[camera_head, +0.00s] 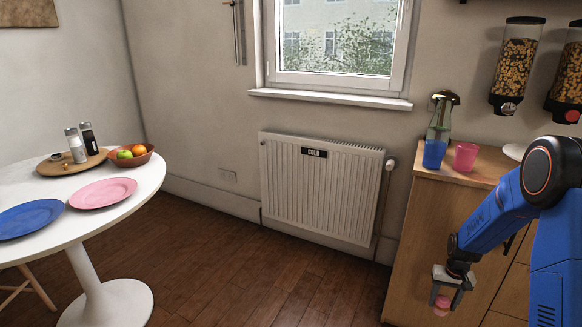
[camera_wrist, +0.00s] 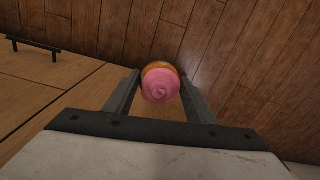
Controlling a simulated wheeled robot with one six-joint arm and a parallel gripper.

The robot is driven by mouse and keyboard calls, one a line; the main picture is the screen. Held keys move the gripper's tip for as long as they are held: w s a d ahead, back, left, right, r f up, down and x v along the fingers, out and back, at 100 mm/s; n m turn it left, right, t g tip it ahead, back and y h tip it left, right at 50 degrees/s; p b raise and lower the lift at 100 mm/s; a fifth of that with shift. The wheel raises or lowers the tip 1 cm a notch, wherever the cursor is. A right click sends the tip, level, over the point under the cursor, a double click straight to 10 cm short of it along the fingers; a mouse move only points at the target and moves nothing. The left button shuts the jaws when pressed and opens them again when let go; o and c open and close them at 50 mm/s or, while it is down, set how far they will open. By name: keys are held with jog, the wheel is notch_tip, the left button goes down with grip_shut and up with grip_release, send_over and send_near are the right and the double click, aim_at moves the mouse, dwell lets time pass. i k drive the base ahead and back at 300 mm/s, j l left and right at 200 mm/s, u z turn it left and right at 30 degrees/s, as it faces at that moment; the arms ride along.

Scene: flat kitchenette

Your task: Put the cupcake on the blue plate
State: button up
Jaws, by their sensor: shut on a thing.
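The cupcake (camera_wrist: 160,86) has swirled pink frosting and a tan base. My gripper (camera_wrist: 161,92) is shut on it, with one finger on each side. In the head view, my gripper (camera_head: 444,297) hangs low at the right, in front of the wooden cabinet, and the pink cupcake (camera_head: 442,304) shows between its fingers. The blue plate (camera_head: 30,219) lies on the round white table at the far left, well away from my gripper. Its left side is cut off by the picture edge. No food shows on it.
The white table (camera_head: 140,190) also bears a pink plate (camera_head: 102,193), a fruit bowl (camera_head: 131,155) and a wooden tray (camera_head: 52,167) with shakers. A radiator (camera_head: 318,190) stands at the back wall. The cabinet (camera_head: 425,240) holds cups and a bottle. Open floor (camera_head: 230,270) lies between.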

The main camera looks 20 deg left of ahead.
aim_at(24, 222)
jog(key=i+u, duration=0.1)
jog(key=u, duration=0.7)
jog(key=i+l+u, duration=0.1)
jog(key=u, duration=0.3)
jog(key=i+u, duration=0.1)
jog(key=u, duration=0.3)
jog(key=i+l+u, duration=0.3)
jog(key=l+u, duration=0.3)
jog(key=l, duration=0.15)
jog(key=i+l+u, duration=0.25)
jog(key=l, duration=0.2)
jog(key=l+u, duration=0.3)
jog(key=l, duration=0.15)
